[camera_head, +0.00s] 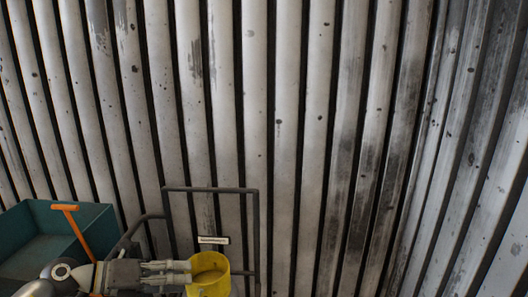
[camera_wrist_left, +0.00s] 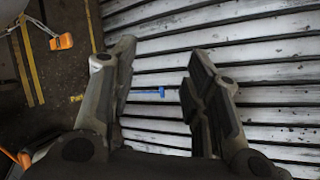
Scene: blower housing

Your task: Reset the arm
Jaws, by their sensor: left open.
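My left arm comes in at the bottom left of the head view. My left gripper (camera_head: 188,272) points right, its fingertips by the left side of a yellow cylindrical container (camera_head: 210,275); I cannot tell whether they touch it. In the left wrist view my left gripper (camera_wrist_left: 162,75) has its two dark fingers wide apart. Nothing is held between them; the ribbed wall and a small blue piece (camera_wrist_left: 148,92) show through the gap. My right arm and gripper are in neither view.
A ribbed, stained metal wall (camera_head: 265,120) fills most of the head view. A teal bin (camera_head: 100,225) and an orange T-shaped handle (camera_head: 68,208) are at lower left. A dark tube frame (camera_head: 210,189) stands behind the container. The wrist view shows an orange object (camera_wrist_left: 62,42) by yellow floor lines.

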